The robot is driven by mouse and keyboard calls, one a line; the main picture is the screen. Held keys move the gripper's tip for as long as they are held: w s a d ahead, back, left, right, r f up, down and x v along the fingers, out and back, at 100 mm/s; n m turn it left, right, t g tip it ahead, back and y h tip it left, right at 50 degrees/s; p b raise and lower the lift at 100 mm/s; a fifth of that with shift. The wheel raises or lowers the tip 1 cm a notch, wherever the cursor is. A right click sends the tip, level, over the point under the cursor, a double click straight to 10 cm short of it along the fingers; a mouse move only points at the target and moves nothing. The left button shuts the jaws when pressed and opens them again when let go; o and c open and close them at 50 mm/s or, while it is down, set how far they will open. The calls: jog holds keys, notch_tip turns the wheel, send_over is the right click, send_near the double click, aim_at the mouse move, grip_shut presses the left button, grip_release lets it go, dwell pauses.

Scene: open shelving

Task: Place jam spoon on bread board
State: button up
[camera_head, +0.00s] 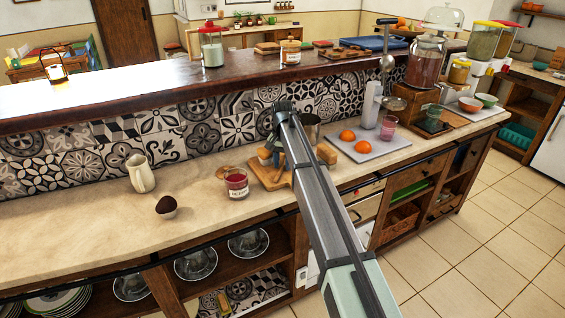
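A jam jar (236,184) with red contents and a pale label stands on the stone counter, left of the wooden bread board (268,178). A small brown piece (224,172) just behind the jar may be the jam spoon; it is too small to be sure. The board lies flat, its handle toward the front, and my arm hides its right part. My gripper (268,157) seems to be the small dark and bluish shape over the board's back edge. It is mostly behind my arm, so its fingers and anything between them cannot be made out.
A cream jug (140,173) and a dark muffin-like item (166,206) stand to the left. A metal pot (311,126) is behind my arm. A grey tray (374,146) with oranges lies right. The raised dark ledge (180,89) runs behind. The counter's left part is clear.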

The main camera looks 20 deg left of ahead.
aim_at(283, 166)
notch_tip(283, 166, up, 12)
jog(key=shift+r, duration=0.15)
dwell(0.7)
jog(key=shift+d, duration=0.1)
